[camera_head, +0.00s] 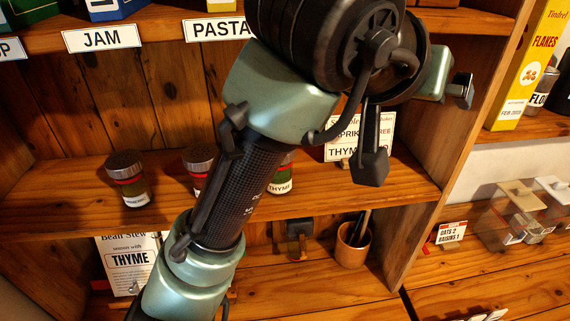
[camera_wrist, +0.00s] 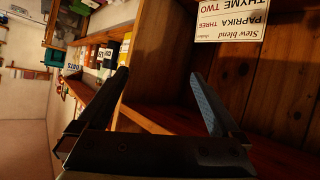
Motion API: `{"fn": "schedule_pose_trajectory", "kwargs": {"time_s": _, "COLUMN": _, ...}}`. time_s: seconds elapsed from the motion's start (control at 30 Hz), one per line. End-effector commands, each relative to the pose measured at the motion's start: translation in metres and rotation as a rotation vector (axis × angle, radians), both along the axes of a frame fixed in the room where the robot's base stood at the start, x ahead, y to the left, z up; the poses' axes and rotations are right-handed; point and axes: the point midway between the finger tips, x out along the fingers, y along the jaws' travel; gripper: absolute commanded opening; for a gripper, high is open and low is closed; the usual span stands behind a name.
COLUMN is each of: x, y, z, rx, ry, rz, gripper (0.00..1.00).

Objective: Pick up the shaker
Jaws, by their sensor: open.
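Small glass jars with metal caps and red bands stand upright on the middle shelf in the head view. The left jar (camera_head: 130,180) is clear of my arm; a second jar (camera_head: 199,162) and a third, labelled THYME (camera_head: 281,180), are partly hidden behind my arm. I cannot tell which one is the shaker. My gripper (camera_wrist: 161,80) is open, with nothing between its fingers in the wrist view. It is in front of the shelving, up and right of the jars in the head view. No jar shows in the wrist view.
A recipe card (camera_head: 345,152) naming paprika three and thyme two stands on the middle shelf; it also shows in the wrist view (camera_wrist: 232,20). An upright shelf divider (camera_head: 462,130) is at right. A wooden cup (camera_head: 353,238) stands on the shelf below.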

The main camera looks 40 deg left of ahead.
Motion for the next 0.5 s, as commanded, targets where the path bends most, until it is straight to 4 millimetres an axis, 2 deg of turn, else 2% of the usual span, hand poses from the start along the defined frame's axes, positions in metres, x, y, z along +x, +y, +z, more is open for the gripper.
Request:
{"fn": "schedule_pose_trajectory", "kwargs": {"time_s": 0.03, "x": -0.015, "y": 0.029, "z": -0.002, "rx": 0.021, "ry": 0.078, "rz": 0.058, "gripper": 1.0}}
{"fn": "schedule_pose_trajectory", "kwargs": {"time_s": 0.2, "x": -0.071, "y": 0.096, "z": -0.024, "rx": 0.034, "ry": 0.343, "rz": 0.23, "gripper": 1.0}}
{"fn": "schedule_pose_trajectory", "kwargs": {"time_s": 0.33, "x": -0.104, "y": 0.125, "z": -0.034, "rx": 0.027, "ry": 0.469, "rz": 0.323, "gripper": 1.0}}
{"fn": "schedule_pose_trajectory", "kwargs": {"time_s": 0.4, "x": -0.114, "y": 0.133, "z": -0.036, "rx": 0.022, "ry": 0.507, "rz": 0.354, "gripper": 1.0}}
{"fn": "schedule_pose_trajectory", "kwargs": {"time_s": 0.5, "x": -0.12, "y": 0.14, "z": -0.043, "rx": 0.02, "ry": 0.534, "rz": 0.375, "gripper": 1.0}}
